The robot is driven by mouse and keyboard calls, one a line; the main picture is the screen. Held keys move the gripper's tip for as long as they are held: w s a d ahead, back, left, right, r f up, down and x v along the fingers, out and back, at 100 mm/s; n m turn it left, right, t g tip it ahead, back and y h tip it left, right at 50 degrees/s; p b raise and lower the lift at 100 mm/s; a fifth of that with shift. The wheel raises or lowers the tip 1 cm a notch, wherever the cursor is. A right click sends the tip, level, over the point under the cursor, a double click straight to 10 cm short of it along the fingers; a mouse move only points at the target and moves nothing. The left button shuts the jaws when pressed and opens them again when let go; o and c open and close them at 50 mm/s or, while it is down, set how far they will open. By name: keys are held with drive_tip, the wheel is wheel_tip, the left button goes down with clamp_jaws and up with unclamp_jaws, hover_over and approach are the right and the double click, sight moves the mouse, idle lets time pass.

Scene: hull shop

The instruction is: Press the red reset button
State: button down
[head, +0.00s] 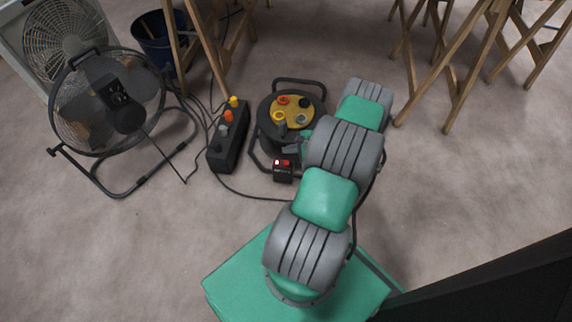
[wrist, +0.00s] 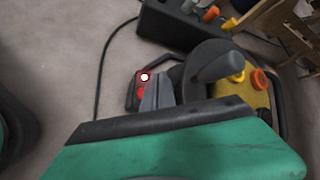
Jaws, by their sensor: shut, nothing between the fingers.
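The red reset button (head: 286,163) is on a small black box (head: 283,176) on the front of a cable reel, beside a round glowing light (head: 277,162). In the wrist view the red button (wrist: 141,92) is just left of my gripper's fingertips, below the white, red-ringed light (wrist: 145,77). My gripper (wrist: 158,92) is shut and empty, its grey fingers overlapping the box's right side in that view. Whether they touch it I cannot tell. In the head view my arm hides most of the gripper.
The cable reel (head: 265,130) has a yellow face with several sockets and a black tube frame. A black box with coloured knobs (head: 228,140) stands left of it, then a floor fan (head: 120,105). Cables cross the floor. Wooden trestles (head: 495,50) stand behind; front-left floor is clear.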

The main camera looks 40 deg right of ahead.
sight(288, 163)
wheel_tip(288, 163, down, 6)
drive_tip(key=b, duration=0.4)
drive_tip(key=shift+r, duration=0.1)
idle(1.6)
drive_tip(key=shift+f+b, duration=0.4)
drive_tip(key=shift+f, duration=0.05)
drive_tip(key=shift+f+b, duration=0.45)
drive_tip(key=shift+b, duration=0.05)
idle(0.4)
drive_tip(key=shift+r, duration=0.1)
drive_tip(key=shift+r+p, duration=0.65)
drive_tip(key=shift+r, duration=0.15)
drive_tip(key=shift+r+p, duration=1.9)
drive_tip(key=shift+r, duration=0.65)
